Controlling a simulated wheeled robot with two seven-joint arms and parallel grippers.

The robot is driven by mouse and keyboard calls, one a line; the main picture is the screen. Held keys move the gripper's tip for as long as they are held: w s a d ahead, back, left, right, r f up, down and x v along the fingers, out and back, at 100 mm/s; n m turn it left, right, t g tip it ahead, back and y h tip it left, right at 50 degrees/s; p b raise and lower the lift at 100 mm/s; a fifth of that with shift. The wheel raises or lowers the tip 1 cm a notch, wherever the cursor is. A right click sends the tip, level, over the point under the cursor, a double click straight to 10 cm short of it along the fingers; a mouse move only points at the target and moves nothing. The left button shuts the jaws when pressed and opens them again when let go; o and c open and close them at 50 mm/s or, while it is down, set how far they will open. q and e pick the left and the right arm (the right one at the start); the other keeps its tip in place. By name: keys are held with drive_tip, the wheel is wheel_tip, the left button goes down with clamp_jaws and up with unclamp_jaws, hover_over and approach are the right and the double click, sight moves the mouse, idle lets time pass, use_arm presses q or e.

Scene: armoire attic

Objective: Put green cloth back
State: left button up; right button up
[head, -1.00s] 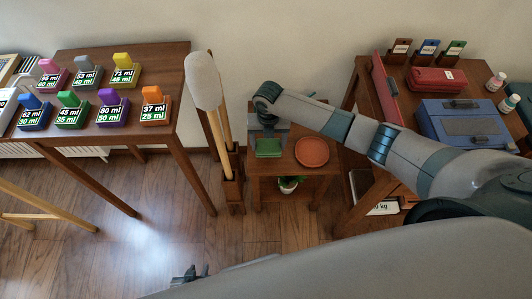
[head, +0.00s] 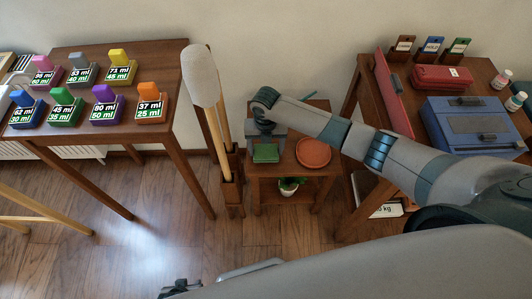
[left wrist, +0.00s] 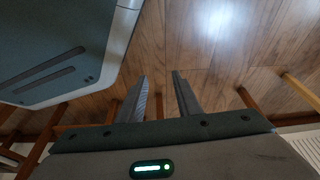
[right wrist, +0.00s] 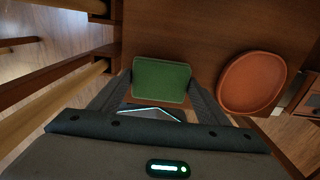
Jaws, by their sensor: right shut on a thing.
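The green cloth (head: 265,153) is a flat, folded square over the small wooden side table (head: 306,186), left of a round orange-red dish (head: 313,153). My right gripper (head: 268,138) reaches down over this table. In the right wrist view the cloth (right wrist: 162,78) lies between the fingers of my right gripper (right wrist: 160,88), which is shut on it. I cannot tell whether the cloth touches the tabletop. My left gripper (left wrist: 159,77) is empty, its fingers apart above the wood floor; only a bit of it shows at the bottom of the head view (head: 178,290).
A wooden stand (head: 230,190) with upright poles, one with a pale padded head (head: 200,75), stands close left of the side table. The left table (head: 165,110) holds several coloured labelled blocks. The right table holds a blue box (head: 470,122) and a red case (head: 441,77).

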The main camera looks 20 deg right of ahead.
sight(266, 150)
drive_tip(key=shift+f+b, duration=0.4)
drive_tip(key=shift+f, duration=0.25)
use_arm(q)
drive_tip(key=shift+s+a+r+g, duration=0.15)
drive_tip(key=shift+s+a+g, duration=0.25)
drive_tip(key=shift+s+a, duration=0.05)
use_arm(e)
drive_tip(key=o, duration=0.9)
drive_tip(key=shift+r, duration=0.1)
drive_tip(key=shift+r, duration=0.55)
use_arm(q)
drive_tip(key=shift+w+a+f, duration=0.1)
drive_tip(key=shift+f, duration=0.3)
use_arm(e)
drive_tip(key=shift+r, duration=5.35)
